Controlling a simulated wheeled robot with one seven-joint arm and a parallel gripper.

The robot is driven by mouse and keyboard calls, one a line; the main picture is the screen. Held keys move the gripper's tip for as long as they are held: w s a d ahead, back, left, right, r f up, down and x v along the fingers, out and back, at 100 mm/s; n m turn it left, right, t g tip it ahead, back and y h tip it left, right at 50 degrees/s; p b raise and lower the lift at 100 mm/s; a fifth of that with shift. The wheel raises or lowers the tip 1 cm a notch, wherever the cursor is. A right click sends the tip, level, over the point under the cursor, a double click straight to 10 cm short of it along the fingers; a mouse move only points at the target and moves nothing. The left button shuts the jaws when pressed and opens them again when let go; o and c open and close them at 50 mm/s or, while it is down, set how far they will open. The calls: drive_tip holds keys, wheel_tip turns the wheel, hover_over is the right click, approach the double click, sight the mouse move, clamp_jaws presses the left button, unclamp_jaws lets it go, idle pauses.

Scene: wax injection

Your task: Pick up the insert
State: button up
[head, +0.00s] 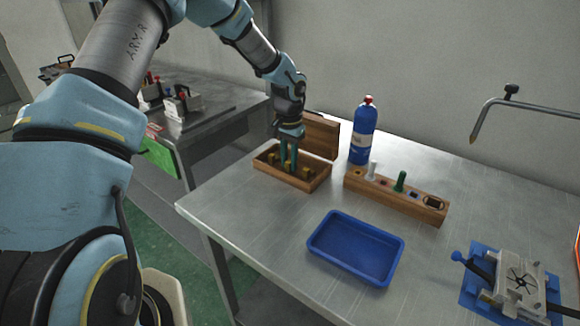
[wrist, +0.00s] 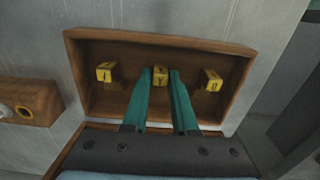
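Several small yellow inserts stand in an open wooden box (head: 262,170). In the wrist view the box (wrist: 120,43) holds a row of three: one marked like a J on the left (wrist: 104,72), one marked Y in the middle (wrist: 160,77), and one marked like an O on the right (wrist: 211,80). My gripper (head: 288,165) reaches down into the box from above. Its two green fingers (wrist: 160,74) are apart, with the middle insert between their tips. Narrow gaps seem to show beside that insert, so I see no firm grip on it.
The box's brown lid (head: 321,136) stands behind it. A blue bottle (head: 363,135), a wooden block with pegs (head: 395,198), an empty blue tray (head: 355,248) and a metal fixture on a blue base (head: 515,285) share the table. The front-left tabletop is clear.

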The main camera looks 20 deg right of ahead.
clamp_jaws()
drive_tip(key=shift+r, duration=0.1)
